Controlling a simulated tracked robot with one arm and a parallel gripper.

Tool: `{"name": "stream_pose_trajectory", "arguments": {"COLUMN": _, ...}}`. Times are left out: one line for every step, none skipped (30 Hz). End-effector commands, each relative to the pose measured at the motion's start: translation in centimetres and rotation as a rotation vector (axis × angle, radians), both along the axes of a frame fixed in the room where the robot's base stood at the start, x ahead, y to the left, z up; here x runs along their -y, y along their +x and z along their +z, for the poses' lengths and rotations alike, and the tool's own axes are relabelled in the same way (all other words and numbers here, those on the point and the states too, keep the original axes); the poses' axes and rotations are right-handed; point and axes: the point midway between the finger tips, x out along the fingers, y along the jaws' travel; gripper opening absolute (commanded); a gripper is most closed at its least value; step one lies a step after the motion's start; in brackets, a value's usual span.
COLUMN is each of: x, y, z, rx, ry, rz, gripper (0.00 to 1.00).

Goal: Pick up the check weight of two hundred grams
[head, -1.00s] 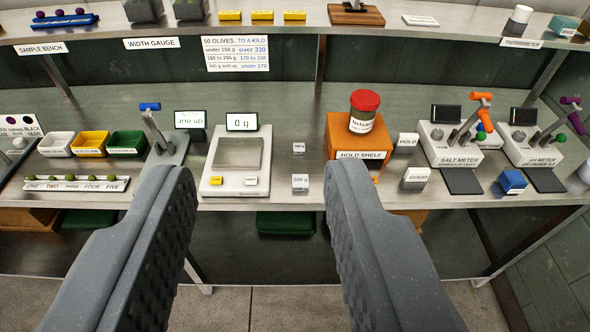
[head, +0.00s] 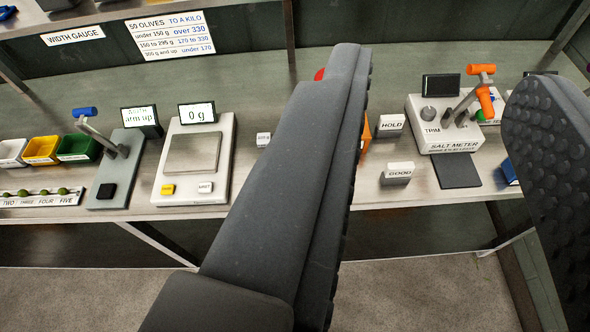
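My gripper (head: 440,80) is open and empty; its two grey fingers stand wide apart, with the shelf and the salt meter showing between them. One small white weight block (head: 263,139) stands on the bench right of the scale, at the left finger's edge; its label is too small to read surely. The larger block that stood in front of it earlier is out of sight, in the area the left finger covers. The scale (head: 215,165) reads 0 g and its pan is empty.
The salt meter (head: 450,125) with its orange-handled lever stands between the fingers. HOLD (head: 391,125) and GOOD (head: 397,172) blocks stand left of it. The hold shelf and the red-lidded jar are mostly hidden behind the left finger. The lever stand (head: 118,180) is left of the scale.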

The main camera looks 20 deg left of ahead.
Motion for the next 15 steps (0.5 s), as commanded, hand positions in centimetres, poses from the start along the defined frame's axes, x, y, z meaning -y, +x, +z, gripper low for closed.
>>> {"name": "stream_pose_trajectory", "arguments": {"x": 0.0, "y": 0.0, "z": 0.1, "rx": 0.001, "ry": 0.0, "rz": 0.0, "gripper": 0.36}}
{"name": "stream_pose_trajectory", "arguments": {"x": 0.0, "y": 0.0, "z": 0.1, "rx": 0.001, "ry": 0.0, "rz": 0.0, "gripper": 0.36}}
{"name": "stream_pose_trajectory", "arguments": {"x": 0.0, "y": 0.0, "z": 0.0, "rx": 0.001, "ry": 0.0, "rz": 0.0, "gripper": 0.36}}
{"name": "stream_pose_trajectory", "arguments": {"x": 0.0, "y": 0.0, "z": 0.0, "rx": 0.001, "ry": 0.0, "rz": 0.0, "gripper": 0.36}}
{"name": "stream_pose_trajectory", "arguments": {"x": 0.0, "y": 0.0, "z": 0.0, "rx": 0.001, "ry": 0.0, "rz": 0.0, "gripper": 0.36}}
{"name": "stream_pose_trajectory", "arguments": {"x": 0.0, "y": 0.0, "z": 0.0, "rx": 0.001, "ry": 0.0, "rz": 0.0, "gripper": 0.36}}
{"name": "stream_pose_trajectory", "arguments": {"x": 0.0, "y": 0.0, "z": 0.0, "rx": 0.001, "ry": 0.0, "rz": 0.0, "gripper": 0.36}}
{"name": "stream_pose_trajectory", "arguments": {"x": 0.0, "y": 0.0, "z": 0.0, "rx": 0.001, "ry": 0.0, "rz": 0.0, "gripper": 0.45}}
{"name": "stream_pose_trajectory", "arguments": {"x": 0.0, "y": 0.1, "z": -0.1, "rx": 0.0, "ry": 0.0, "rz": 0.001, "gripper": 0.56}}
{"name": "stream_pose_trajectory", "arguments": {"x": -0.1, "y": 0.3, "z": -0.3, "rx": -0.002, "ry": -0.001, "rz": 0.002, "gripper": 0.64}}
{"name": "stream_pose_trajectory", "arguments": {"x": -0.2, "y": 0.6, "z": -0.7, "rx": -0.004, "ry": 0.0, "rz": 0.004, "gripper": 0.65}}
{"name": "stream_pose_trajectory", "arguments": {"x": -0.5, "y": 1.2, "z": -1.5, "rx": -0.009, "ry": 0.0, "rz": 0.008, "gripper": 0.65}}
{"name": "stream_pose_trajectory", "arguments": {"x": -0.8, "y": 1.9, "z": -2.4, "rx": -0.013, "ry": -0.001, "rz": 0.014, "gripper": 0.65}}
{"name": "stream_pose_trajectory", "arguments": {"x": -1.1, "y": 2.7, "z": -3.6, "rx": -0.021, "ry": -0.001, "rz": 0.019, "gripper": 0.65}}
{"name": "stream_pose_trajectory", "arguments": {"x": -1.7, "y": 4.0, "z": -5.3, "rx": -0.029, "ry": -0.002, "rz": 0.028, "gripper": 0.65}}
